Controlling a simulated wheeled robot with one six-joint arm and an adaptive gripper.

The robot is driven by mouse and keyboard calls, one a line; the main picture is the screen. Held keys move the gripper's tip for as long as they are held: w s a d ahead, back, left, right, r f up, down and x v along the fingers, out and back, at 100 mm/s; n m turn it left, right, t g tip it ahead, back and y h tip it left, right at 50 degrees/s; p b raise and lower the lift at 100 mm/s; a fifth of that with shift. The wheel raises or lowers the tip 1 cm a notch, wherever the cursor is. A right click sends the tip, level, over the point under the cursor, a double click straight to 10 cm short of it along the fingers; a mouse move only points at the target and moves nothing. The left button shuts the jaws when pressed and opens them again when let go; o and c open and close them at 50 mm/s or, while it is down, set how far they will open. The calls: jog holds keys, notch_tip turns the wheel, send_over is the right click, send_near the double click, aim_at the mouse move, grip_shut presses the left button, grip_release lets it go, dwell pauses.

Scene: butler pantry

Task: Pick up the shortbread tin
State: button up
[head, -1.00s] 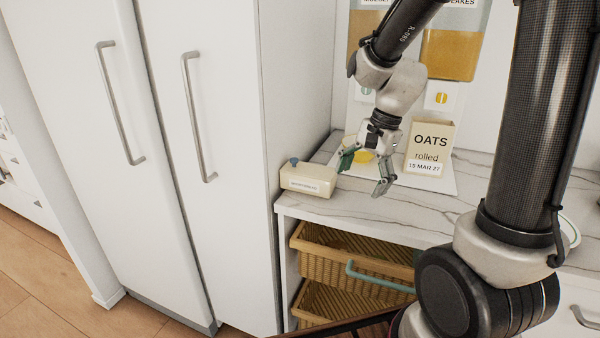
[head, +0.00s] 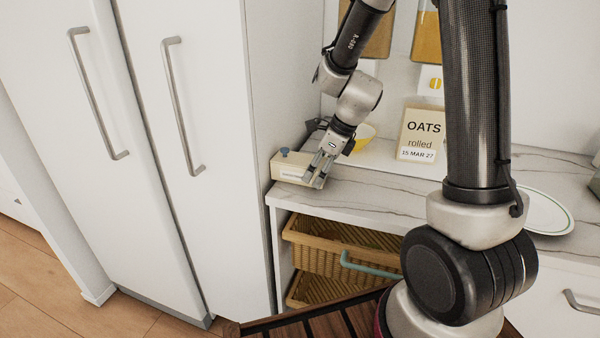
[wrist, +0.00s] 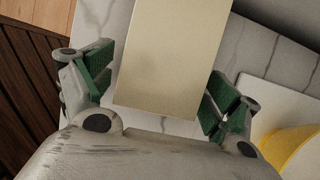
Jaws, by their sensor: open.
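The shortbread tin (head: 290,169) is a cream box with a blue knob on top, at the left end of the marble counter against the tall white cabinet. It also fills the middle of the wrist view (wrist: 176,60), as a plain pale block. My gripper (head: 318,183) is at the tin's right end. In the wrist view the open gripper's green-padded fingers (wrist: 155,92) stand one on each side of the tin's near end, with a gap visible on both sides. The label on the tin is too small to read.
An oats box (head: 421,132) and a yellow bowl (head: 364,133) stand behind and right of my gripper. A white plate (head: 546,213) lies at the right. Wicker baskets (head: 325,252) sit under the counter. Marble counter (head: 380,187) in front is clear.

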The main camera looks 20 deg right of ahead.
jog(key=shift+w+a+f, duration=0.1)
jog(key=shift+f, duration=0.25)
jog(key=c, duration=1.2)
jog(key=shift+r, duration=0.15)
